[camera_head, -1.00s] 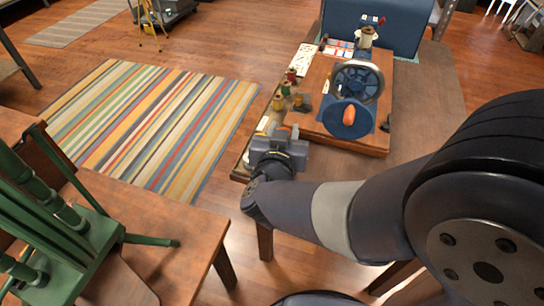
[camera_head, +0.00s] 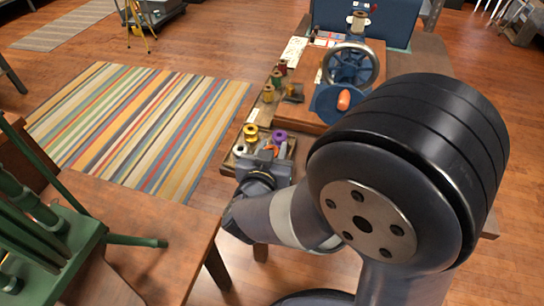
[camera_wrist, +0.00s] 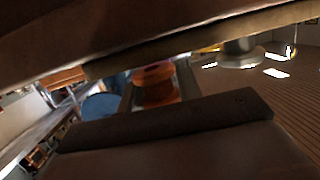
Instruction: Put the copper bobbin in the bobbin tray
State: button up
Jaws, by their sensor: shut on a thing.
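The copper bobbin (camera_wrist: 155,84) shows orange-brown in the wrist view, between the fingertips of my gripper (camera_wrist: 157,92). In the head view my gripper (camera_head: 268,157) is low over the near end of the table, and the bobbin there is mostly hidden by it. The bobbin tray (camera_head: 292,152) seems to be the dark-rimmed area just behind my gripper; the gripper covers its near part. A yellow bobbin (camera_head: 251,134), a purple bobbin (camera_head: 280,137) and a whitish bobbin (camera_head: 240,150) stand there. I cannot tell whether the held bobbin touches the tray.
Several spools, including a tan one (camera_head: 268,93), stand farther back along the table's left edge. A blue sewing machine (camera_head: 348,70) with a handwheel stands behind on a wooden base. Striped rug (camera_head: 140,125) lies on the floor.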

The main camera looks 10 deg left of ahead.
jog(key=shift+f, duration=0.8)
jog(key=shift+f, duration=0.15)
jog(key=o, duration=1)
jog(key=shift+c, duration=0.2)
jog(key=shift+r, duration=0.2)
jog(key=s+r+p, duration=0.2)
jog(key=s, duration=0.9)
jog(key=shift+s+r, duration=0.15)
jog(key=shift+s, duration=0.25)
